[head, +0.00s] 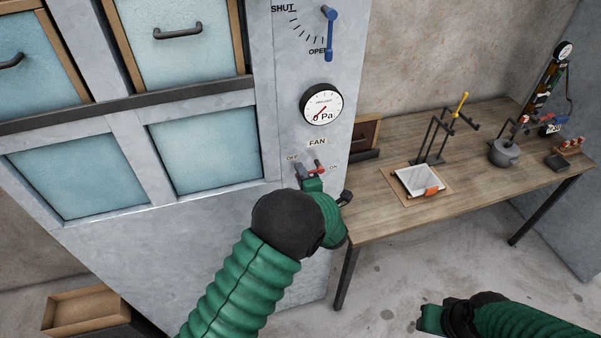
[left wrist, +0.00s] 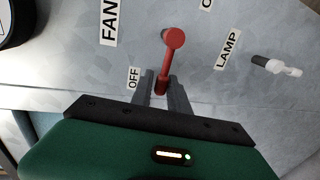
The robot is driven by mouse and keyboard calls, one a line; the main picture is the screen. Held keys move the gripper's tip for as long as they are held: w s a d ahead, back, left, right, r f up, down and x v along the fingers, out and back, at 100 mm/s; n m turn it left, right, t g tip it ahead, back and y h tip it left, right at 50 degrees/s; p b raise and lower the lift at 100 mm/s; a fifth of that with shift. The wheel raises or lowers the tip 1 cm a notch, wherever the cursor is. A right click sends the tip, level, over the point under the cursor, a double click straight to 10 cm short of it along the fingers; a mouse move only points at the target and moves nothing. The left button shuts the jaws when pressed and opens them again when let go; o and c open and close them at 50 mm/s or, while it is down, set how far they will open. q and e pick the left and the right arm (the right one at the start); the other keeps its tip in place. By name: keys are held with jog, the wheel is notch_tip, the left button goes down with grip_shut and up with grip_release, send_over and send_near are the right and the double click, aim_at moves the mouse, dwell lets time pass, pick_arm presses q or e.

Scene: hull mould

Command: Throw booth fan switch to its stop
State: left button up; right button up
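The fan switch is a red lever (head: 318,171) on the grey booth panel, below the FAN label and between OFF and ON. In the left wrist view the red lever (left wrist: 173,40) has a round end at the top, and its lower end lies between my fingers. My left gripper (left wrist: 161,88) has its two grey fingers close on either side of that lower end, with no clear gap seen. In the head view my left gripper (head: 306,172) is at the switch, partly hidden by my wrist. My right gripper (head: 432,316) is low at the bottom right, away from the panel; its fingers are unclear.
A gauge (head: 322,104) reading 0 Pa sits above the switch, and a blue handle (head: 331,35) higher up. A lamp switch (left wrist: 275,65) is to the right in the left wrist view. A wooden bench (head: 380,215) with a tray (head: 418,181) and several tools stands right.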

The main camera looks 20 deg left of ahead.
pick_arm(q)
jog(key=shift+w+f, duration=0.2)
jog(key=shift+w, duration=0.05)
grip_shut()
jog(key=shift+d, duration=0.15)
dwell(0.7)
